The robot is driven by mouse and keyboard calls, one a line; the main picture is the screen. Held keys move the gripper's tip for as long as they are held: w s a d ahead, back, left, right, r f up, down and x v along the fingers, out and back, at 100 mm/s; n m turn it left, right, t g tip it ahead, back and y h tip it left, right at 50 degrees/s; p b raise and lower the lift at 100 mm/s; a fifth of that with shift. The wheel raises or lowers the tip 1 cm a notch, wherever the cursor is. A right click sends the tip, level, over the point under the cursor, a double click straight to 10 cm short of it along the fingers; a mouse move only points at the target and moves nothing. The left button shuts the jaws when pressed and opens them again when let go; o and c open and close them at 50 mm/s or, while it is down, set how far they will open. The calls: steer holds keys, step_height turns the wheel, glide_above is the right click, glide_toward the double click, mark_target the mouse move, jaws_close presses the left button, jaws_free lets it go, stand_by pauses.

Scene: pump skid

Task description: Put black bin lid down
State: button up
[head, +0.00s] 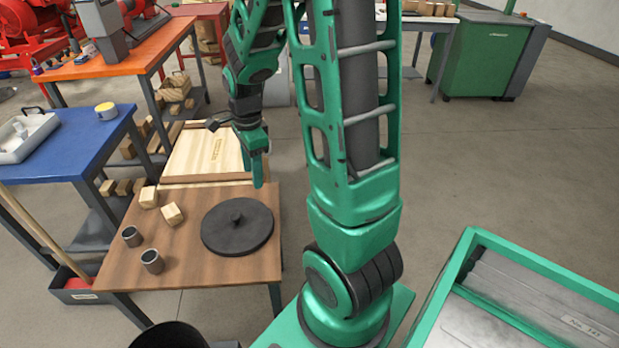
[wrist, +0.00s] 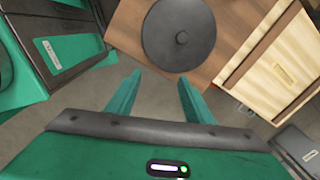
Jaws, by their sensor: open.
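The black bin lid (head: 237,226) is a round dark disc with a small knob in its middle. It lies flat on the brown wooden table (head: 190,274), near the table's right edge. It also shows at the top of the wrist view (wrist: 180,34). My gripper (head: 257,172) is above the far right edge of the table, apart from the lid. In the wrist view its two green fingers (wrist: 155,88) are spread with nothing between them, and the lid lies beyond their tips.
Two wooden blocks (head: 172,214) and two grey cups (head: 152,261) stand left of the lid. A dark round bin (head: 168,336) is partly visible at the bottom edge. A wooden crate (head: 205,152) is behind the table. A blue table (head: 70,150) stands left.

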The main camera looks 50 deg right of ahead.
steer(key=s+r+n, duration=0.5)
steer(key=s+n, duration=0.3)
steer(key=s, duration=0.3)
steer(key=s+a+r+n, duration=0.1)
steer(key=s+r+n, duration=0.3)
steer(key=s+n, duration=0.3)
steer(key=s, duration=0.3)
steer(key=shift+s+r+n+g, duration=0.3)
steer(key=shift+s+r+n, duration=0.05)
steer(key=shift+n, duration=0.05)
steer(key=shift+s, duration=0.1)
